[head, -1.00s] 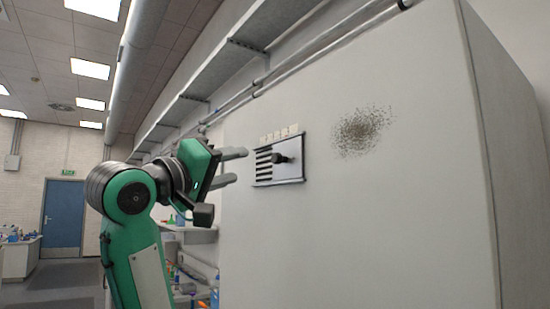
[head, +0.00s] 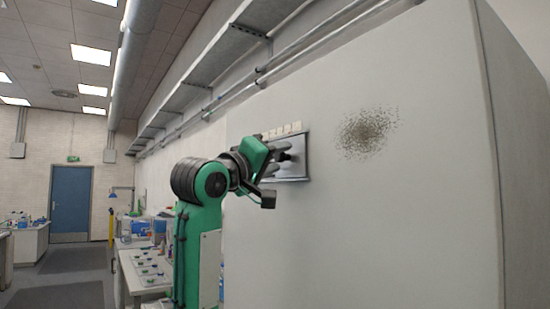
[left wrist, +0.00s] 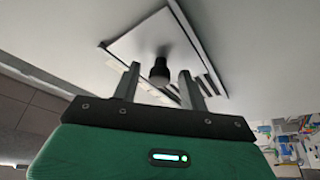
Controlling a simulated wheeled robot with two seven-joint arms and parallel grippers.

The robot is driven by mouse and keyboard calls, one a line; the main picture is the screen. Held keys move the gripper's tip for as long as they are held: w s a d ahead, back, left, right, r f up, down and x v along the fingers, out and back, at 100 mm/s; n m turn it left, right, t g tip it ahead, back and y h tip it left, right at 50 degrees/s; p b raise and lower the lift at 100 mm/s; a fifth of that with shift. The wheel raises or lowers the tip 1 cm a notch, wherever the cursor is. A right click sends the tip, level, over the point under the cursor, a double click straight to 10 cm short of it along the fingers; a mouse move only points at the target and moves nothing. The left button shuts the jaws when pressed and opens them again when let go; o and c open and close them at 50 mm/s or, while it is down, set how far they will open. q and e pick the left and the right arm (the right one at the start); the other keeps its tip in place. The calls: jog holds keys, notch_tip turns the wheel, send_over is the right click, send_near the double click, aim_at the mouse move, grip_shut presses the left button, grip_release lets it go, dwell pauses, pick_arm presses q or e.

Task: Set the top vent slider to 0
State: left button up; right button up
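The vent slider plate (head: 299,170) is a pale, dark-edged panel on the large grey cabinet wall, with a dark round slider knob (left wrist: 160,72) standing out from it. Several small beige tags (head: 283,130) sit along its top edge; their marks are too small to read. My left gripper (head: 279,156) is at the plate and hides its left part in the head view. In the left wrist view, its two fingers (left wrist: 157,86) are open, one on each side of the knob, with gaps showing. Dark vent slots (left wrist: 205,86) show beside one finger. My right gripper is not in view.
The grey cabinet (head: 400,220) fills the right side, with a speckled dark patch (head: 368,132) right of the plate. Pipes and a shelf (head: 205,92) run above. A bench (head: 140,275) with small items stands behind my left arm.

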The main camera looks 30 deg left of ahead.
pick_arm(q)
grip_shut()
jog(key=w+a+p, duration=0.1)
jog(key=w+a, duration=0.2)
jog(key=a, duration=0.5)
jog(key=shift+a+r, duration=0.15)
jog(key=shift+a, duration=0.1)
jog(key=shift+w, duration=0.15)
